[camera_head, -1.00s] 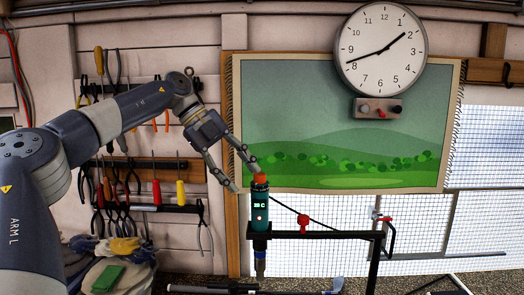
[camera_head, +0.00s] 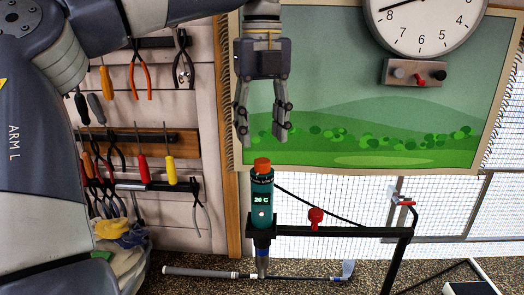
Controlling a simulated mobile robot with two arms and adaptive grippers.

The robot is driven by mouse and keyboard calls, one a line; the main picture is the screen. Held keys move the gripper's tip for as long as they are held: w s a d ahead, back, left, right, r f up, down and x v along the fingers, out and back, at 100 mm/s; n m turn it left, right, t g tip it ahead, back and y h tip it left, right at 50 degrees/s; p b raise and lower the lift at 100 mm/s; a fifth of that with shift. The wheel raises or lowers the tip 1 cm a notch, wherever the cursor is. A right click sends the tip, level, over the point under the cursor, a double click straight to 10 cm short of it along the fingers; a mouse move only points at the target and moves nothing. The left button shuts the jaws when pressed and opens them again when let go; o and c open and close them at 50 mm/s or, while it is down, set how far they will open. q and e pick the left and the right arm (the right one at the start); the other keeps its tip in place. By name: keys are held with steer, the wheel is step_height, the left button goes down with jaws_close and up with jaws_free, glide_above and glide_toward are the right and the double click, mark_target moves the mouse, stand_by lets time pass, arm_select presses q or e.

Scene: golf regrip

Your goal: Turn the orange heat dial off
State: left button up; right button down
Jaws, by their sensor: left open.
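The orange heat dial (camera_head: 262,163) is the cap on top of an upright teal heat tool (camera_head: 262,203) whose small display reads about "20 C". The tool stands in a black holder on a dark bar. My left gripper (camera_head: 262,142) comes down from the top, fingers pointing down and apart. Its fingertips are a little above the dial, one on each side, and appear not to touch it. Nothing is between the fingers. My right gripper is not in view.
A dark bar stand (camera_head: 340,232) carries a red knob (camera_head: 316,215) and a red-handled clamp (camera_head: 402,199) to the right. A golf club (camera_head: 210,272) lies low behind. Pliers and screwdrivers (camera_head: 170,168) hang on the left wall. A clock (camera_head: 425,22) hangs upper right.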

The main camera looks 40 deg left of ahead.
mark_target(262, 160)
arm_select(q)
steer(key=f, duration=0.3)
steer(key=f+p, duration=0.1)
steer(key=shift+w+a+f, duration=0.15)
steer(key=shift+w+a, duration=0.15)
steer(key=shift+w, duration=0.05)
steer(key=shift+f, duration=0.65)
steer(key=shift+s+d+f, duration=0.15)
steer(key=c, duration=0.8)
steer(key=shift+c, duration=1.4)
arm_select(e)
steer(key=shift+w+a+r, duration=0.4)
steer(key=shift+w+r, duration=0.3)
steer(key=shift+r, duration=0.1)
